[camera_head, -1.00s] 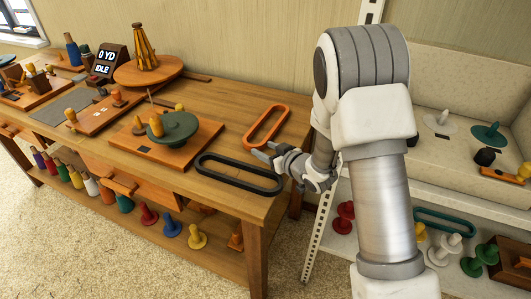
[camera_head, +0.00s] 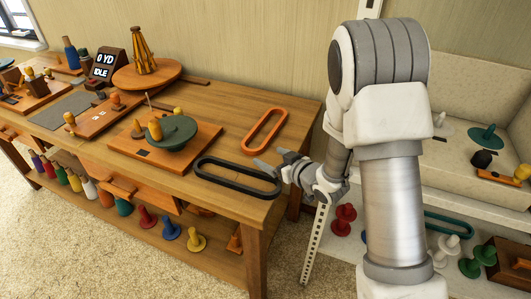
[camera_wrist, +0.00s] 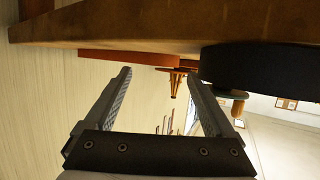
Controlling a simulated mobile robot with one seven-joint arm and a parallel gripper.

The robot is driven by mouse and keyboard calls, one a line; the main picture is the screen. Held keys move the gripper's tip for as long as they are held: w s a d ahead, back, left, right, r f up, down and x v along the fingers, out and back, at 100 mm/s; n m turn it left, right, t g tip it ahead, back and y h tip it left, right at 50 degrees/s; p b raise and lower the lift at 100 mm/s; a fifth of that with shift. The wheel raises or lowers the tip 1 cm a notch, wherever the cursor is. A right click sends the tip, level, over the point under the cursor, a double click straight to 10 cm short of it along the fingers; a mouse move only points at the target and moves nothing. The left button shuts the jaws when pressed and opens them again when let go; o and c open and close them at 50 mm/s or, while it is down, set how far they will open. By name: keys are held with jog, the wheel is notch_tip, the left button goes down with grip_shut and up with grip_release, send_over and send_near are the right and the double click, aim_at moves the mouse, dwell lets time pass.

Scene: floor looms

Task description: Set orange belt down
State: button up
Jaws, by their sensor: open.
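The orange belt (camera_head: 256,127), a long closed loop, lies flat on the wooden table near its right end. It also shows in the wrist view (camera_wrist: 130,57), in front of the fingers. My gripper (camera_head: 268,160) is at the table's right edge, just off the belt's near end, and is open. In the wrist view its two fingers (camera_wrist: 160,77) stand apart with nothing held between them. A black belt (camera_head: 235,185) lies on the table near the front edge, close to my gripper. It also shows in the wrist view (camera_wrist: 250,68).
A board with a green disc (camera_head: 180,134) and pegs stands left of the belts. A round wooden turntable (camera_head: 147,75) with a tall cone is further back. A display (camera_head: 107,66) reads "0 YD IDLE". A shelf unit (camera_head: 460,210) stands right of the table.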

jog(key=v, duration=0.8)
jog(key=shift+p, duration=0.45)
jog(key=shift+f, duration=0.1)
